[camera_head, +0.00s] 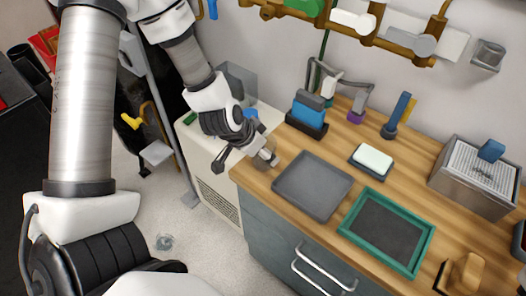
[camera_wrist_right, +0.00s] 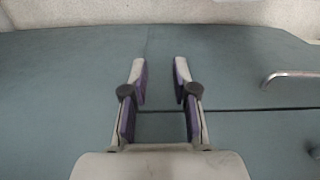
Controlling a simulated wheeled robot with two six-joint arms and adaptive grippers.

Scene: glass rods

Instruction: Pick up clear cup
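A small clear object (camera_head: 166,242), which looks like a clear cup, is on the pale floor at the lower left of the head view, well away from the counter. Its exact pose is hard to make out. My left gripper (camera_head: 266,156) is at the left edge of the wooden counter, beside the grey tray. Something pale or see-through shows at its fingertips, and I cannot tell whether it is held. My right gripper (camera_wrist_right: 160,76) is open and empty in the right wrist view, facing a grey-green cabinet front. It does not show in the head view.
The counter holds a grey tray (camera_head: 312,160), a green-rimmed tray (camera_head: 424,248), a white sponge-like block (camera_head: 373,158) on a dark dish, and a metal box (camera_head: 450,190). A metal handle (camera_wrist_right: 288,76) juts from the cabinet. Floor left of the cabinet is mostly clear.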

